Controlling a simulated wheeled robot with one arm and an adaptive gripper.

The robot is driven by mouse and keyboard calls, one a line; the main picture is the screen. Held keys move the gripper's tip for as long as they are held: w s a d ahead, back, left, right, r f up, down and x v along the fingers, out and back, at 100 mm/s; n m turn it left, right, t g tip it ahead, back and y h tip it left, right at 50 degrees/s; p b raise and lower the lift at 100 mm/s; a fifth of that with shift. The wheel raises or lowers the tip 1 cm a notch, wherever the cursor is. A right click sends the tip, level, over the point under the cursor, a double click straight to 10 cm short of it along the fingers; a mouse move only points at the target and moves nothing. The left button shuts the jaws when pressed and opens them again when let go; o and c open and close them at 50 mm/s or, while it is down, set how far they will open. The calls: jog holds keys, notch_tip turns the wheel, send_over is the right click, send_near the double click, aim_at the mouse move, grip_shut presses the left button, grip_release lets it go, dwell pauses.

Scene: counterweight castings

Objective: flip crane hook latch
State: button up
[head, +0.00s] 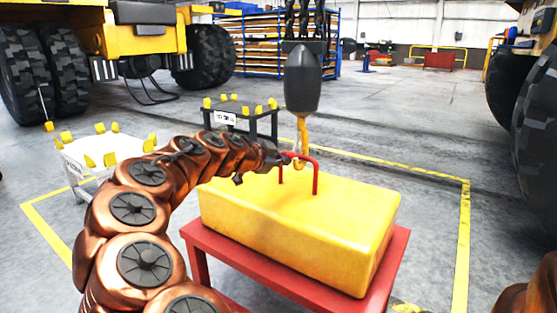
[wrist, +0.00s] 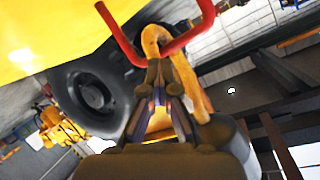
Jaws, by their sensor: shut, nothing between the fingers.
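The orange crane hook (head: 303,130) hangs below a dark grey hook block (head: 302,82). Its lower curve is at the red lifting handle (head: 316,175) on top of the yellow casting (head: 300,225). In the wrist view the hook (wrist: 192,88) curves at the red handle (wrist: 195,35); it looks to pass around the bar. My gripper (head: 288,158) is at the hook's left side, close to the handle. In the wrist view my gripper's fingertips (wrist: 163,78) are together and empty beside the hook. I cannot make out the latch apart from the hook and fingers.
The casting rests on a red stand (head: 230,262). A black stand (head: 240,122) and a white stand (head: 112,150), both with yellow blocks, are behind and left. Yellow floor lines (head: 463,230) surround the area. Large vehicle tyres (head: 535,115) flank both sides.

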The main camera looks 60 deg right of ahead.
jog(key=o, duration=0.8)
jog(key=shift+w+r, duration=0.15)
jog(key=shift+r, duration=0.05)
jog(key=shift+c, duration=0.2)
jog(key=v, duration=1.2)
jog(key=s+a+r+n+t+y+p, duration=0.2)
jog(key=a+r+n+y+p, duration=0.35)
jog(key=a+p, duration=0.75)
jog(key=s+a+r+n+t+y+p, duration=0.25)
jog(key=a+r+n+p, duration=0.65)
jog(key=p, duration=0.6)
jog(key=s+a+r+n+g+y+p, duration=0.1)
jog(key=s+a+r+n+p, duration=0.1)
jog(key=a+p, duration=0.4)
jog(key=s+a+r+n+g+y+p, duration=0.1)
jog(key=s+a+r+n+y+p, duration=0.1)
jog(key=a, duration=0.6)
jog(key=s+a+r+n+g+y+p, duration=0.1)
jog(key=s+a+r+n+y+p, duration=0.1)
jog(key=s+a+r+n+p, duration=0.2)
jog(key=s+a+n+p, duration=0.1)
jog(key=a+n+p, duration=0.2)
jog(key=n+p, duration=0.1)
jog(key=shift+s+n+p, duration=0.2)
jog(key=shift+n+p, duration=0.15)
jog(key=shift+p, duration=0.45)
